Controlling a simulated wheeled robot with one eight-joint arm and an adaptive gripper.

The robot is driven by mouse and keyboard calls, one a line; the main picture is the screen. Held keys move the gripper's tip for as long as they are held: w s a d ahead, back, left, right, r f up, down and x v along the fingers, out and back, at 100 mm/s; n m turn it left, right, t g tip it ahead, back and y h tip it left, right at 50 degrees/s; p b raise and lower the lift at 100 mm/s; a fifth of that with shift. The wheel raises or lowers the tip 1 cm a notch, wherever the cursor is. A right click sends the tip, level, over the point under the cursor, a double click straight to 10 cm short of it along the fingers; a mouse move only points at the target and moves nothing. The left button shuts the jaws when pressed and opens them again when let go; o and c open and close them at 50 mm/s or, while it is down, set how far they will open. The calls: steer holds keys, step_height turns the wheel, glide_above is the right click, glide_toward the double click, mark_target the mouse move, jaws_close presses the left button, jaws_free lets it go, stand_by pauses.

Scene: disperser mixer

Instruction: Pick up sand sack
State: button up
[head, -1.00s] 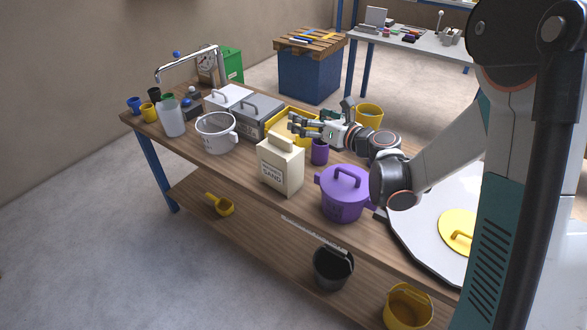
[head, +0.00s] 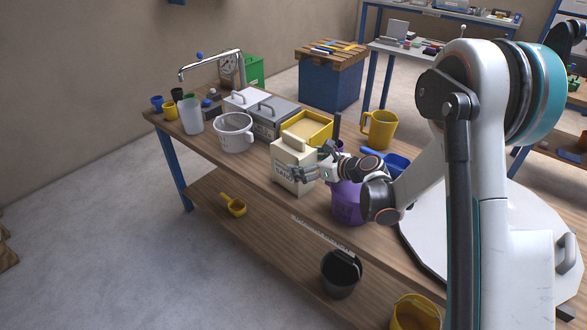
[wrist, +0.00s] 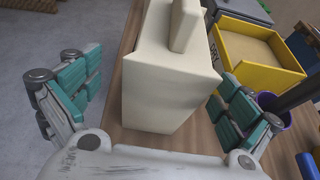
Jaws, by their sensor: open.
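The sand sack (head: 288,160) is a cream, box-shaped bag with a raised handle on top and lettering on its front. It stands upright on the wooden bench. My gripper (head: 312,172) is at the sack's right side in the head view. In the wrist view the sack (wrist: 165,85) lies ahead, between the two spread fingers of my gripper (wrist: 160,110). The fingers with teal pads are open, one on each side, with visible gaps to the sack. My gripper covers part of the sack's front right side in the head view.
A yellow tray (head: 318,124) of sand and a grey lidded box (head: 272,118) lie behind the sack. A white pot (head: 233,133) is to the left. Bench space left of the sack is clear.

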steer(key=b+x, duration=0.1)
steer(key=x, duration=0.1)
steer(key=b+x, duration=0.1)
steer(key=x, duration=0.2)
steer(key=shift+w+d+f, duration=0.1)
steer(key=shift+w, duration=0.25)
steer(key=c, duration=1.5)
steer(key=shift+r, duration=0.25)
steer(key=shift+c, duration=1.1)
